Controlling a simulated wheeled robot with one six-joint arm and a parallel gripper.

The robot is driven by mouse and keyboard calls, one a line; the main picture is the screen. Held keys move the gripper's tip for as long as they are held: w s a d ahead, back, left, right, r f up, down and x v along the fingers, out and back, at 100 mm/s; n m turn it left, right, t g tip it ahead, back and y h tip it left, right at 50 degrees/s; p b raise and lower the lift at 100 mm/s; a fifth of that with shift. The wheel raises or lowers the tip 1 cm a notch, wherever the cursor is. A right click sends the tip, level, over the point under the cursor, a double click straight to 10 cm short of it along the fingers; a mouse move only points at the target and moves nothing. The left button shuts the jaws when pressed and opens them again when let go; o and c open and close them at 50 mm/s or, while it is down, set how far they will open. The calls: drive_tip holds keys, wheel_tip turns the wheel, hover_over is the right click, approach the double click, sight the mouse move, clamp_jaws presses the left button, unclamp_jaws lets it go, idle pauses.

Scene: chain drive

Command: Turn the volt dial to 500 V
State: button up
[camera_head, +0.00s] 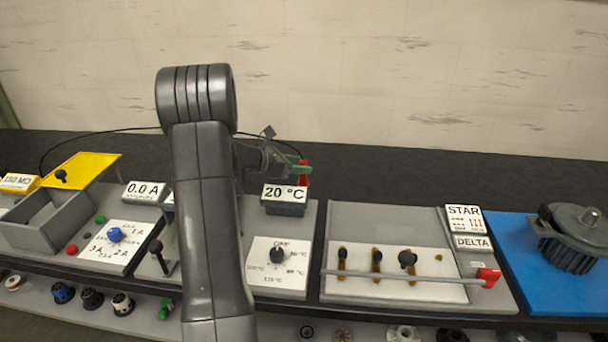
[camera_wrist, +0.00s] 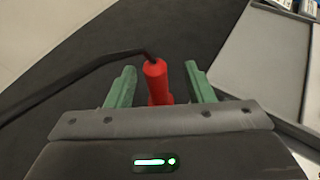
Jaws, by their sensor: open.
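I cannot make out a volt dial marked 500 V in either view. My gripper (camera_head: 300,169) is behind the 20 °C display, above the dark bench top. In the wrist view its two green fingers (camera_wrist: 160,72) stand apart on either side of a red probe-like handle (camera_wrist: 157,84) with a black cable. Gaps show between the handle and both fingers. The red handle also shows in the head view (camera_head: 303,178). A display at the far left edge (camera_head: 17,182) reads in MΩ; what lies below it is cut off by the frame.
A blue ampere knob (camera_head: 114,234) and a black temperature knob (camera_head: 277,255) sit on white plates. A grey box with a yellow lid (camera_head: 82,168) stands left. A star-delta panel (camera_head: 392,220) and a motor on a blue plate (camera_head: 510,252) are right. My arm hides part of the middle.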

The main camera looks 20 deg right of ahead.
drive_tip(key=x, duration=0.4)
drive_tip(key=shift+w+f+p, duration=0.1)
drive_tip(key=shift+w+p, duration=0.15)
drive_tip(key=shift+p, duration=0.15)
clamp_jaws()
